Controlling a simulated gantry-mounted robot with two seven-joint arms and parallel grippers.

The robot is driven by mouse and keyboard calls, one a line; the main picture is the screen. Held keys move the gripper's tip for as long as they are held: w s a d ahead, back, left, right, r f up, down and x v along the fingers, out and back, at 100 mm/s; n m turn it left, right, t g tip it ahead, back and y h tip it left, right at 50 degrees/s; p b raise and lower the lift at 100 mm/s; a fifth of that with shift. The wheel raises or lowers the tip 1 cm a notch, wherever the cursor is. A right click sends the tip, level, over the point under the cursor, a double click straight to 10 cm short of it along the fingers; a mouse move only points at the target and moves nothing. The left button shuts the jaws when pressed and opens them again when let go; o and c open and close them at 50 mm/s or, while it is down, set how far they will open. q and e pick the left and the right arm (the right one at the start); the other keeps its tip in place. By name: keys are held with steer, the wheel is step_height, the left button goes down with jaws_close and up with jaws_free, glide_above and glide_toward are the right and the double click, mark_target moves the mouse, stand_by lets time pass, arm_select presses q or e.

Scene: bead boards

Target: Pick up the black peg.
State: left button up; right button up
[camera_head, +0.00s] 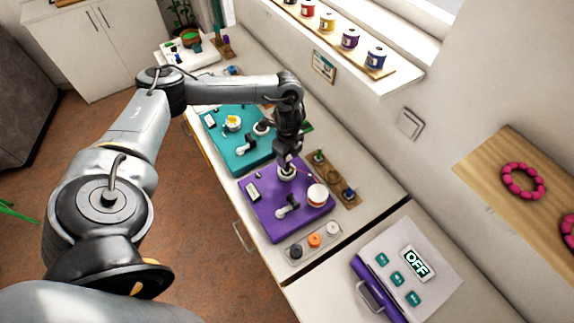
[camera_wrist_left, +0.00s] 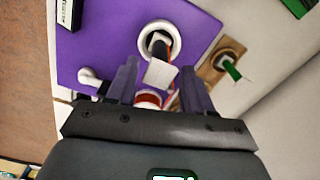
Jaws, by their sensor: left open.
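A small black piece (camera_head: 296,251), seemingly the black peg, sits at the left end of a pale strip at the front edge of the purple board (camera_head: 262,222). My left gripper (camera_head: 286,166) points down over a white round holder (camera_head: 286,175) on that board, away from the black piece. In the left wrist view its fingers (camera_wrist_left: 153,85) are apart. Ahead of them is the white holder (camera_wrist_left: 148,29) with a dark and reddish piece in it and a white tag (camera_wrist_left: 160,73). I cannot tell what that piece is. My right gripper is out of view.
An orange piece (camera_head: 314,240) and a white piece (camera_head: 332,228) stand beside the black one. A wooden strip (camera_head: 335,178) with pegs lies right; a teal board (camera_head: 226,153) lies behind.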

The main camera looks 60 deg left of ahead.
arm_select(q)
steer(key=shift+s+a+f, duration=0.1)
steer(key=shift+f, duration=1.05)
steer(key=shift+s+a+f, duration=0.1)
steer(key=shift+f, duration=1)
steer(key=c, duration=0.9)
steer(key=shift+o, duration=0.2)
steer(key=shift+r, duration=0.1)
